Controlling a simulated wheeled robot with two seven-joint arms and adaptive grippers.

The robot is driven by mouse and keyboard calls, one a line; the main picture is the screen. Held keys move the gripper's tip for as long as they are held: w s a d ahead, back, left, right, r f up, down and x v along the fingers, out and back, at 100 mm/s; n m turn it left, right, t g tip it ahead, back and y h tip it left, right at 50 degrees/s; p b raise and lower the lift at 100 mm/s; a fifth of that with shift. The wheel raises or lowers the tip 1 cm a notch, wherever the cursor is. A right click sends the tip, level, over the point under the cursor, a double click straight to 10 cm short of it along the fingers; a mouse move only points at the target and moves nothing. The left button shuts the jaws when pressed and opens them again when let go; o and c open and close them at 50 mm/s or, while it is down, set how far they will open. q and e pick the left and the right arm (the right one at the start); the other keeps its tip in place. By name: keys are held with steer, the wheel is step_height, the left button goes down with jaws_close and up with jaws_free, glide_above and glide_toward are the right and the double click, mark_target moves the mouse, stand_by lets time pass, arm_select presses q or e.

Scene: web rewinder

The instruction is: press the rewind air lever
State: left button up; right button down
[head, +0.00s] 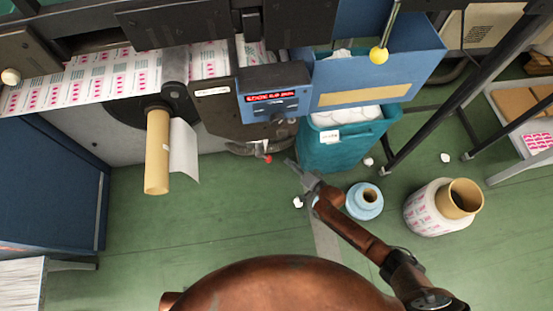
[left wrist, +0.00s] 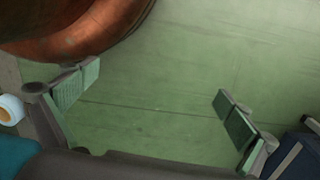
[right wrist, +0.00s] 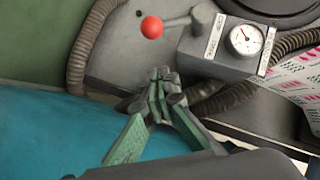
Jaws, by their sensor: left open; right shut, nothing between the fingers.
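The air lever is a short grey arm with a red ball knob (right wrist: 152,27), on a grey block with a round gauge (right wrist: 246,40) and labels, in the right wrist view. In the head view the red knob (head: 268,159) shows small under the machine's front. My right gripper (head: 291,163) is shut and empty, just right of the knob in the head view. Its closed fingertips (right wrist: 160,82) appear below the knob in the right wrist view, apart from it. My left gripper (left wrist: 158,98) is open and empty over green floor; the head view does not show it.
Grey corrugated hoses (right wrist: 88,45) run beside the lever. A teal bin (head: 340,150) stands close right of my right gripper. A blue roll (head: 364,202) and a printed roll (head: 425,210) stand on the floor. A cardboard core (head: 157,150) sticks out at left.

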mark_target(266, 157)
arm_select(q)
step_height(266, 157, up, 7)
steer(key=w+d+b, duration=0.1)
steer(key=b, duration=0.1)
steer(key=shift+d, duration=0.25)
arm_select(e)
steer(key=w+a+f, duration=0.3)
steer(key=a, duration=0.2)
steer(key=shift+w+a+f, duration=0.15)
steer(key=shift+a, duration=0.1)
arm_select(q)
steer(key=shift+w, duration=0.1)
steer(key=shift+b, duration=0.3)
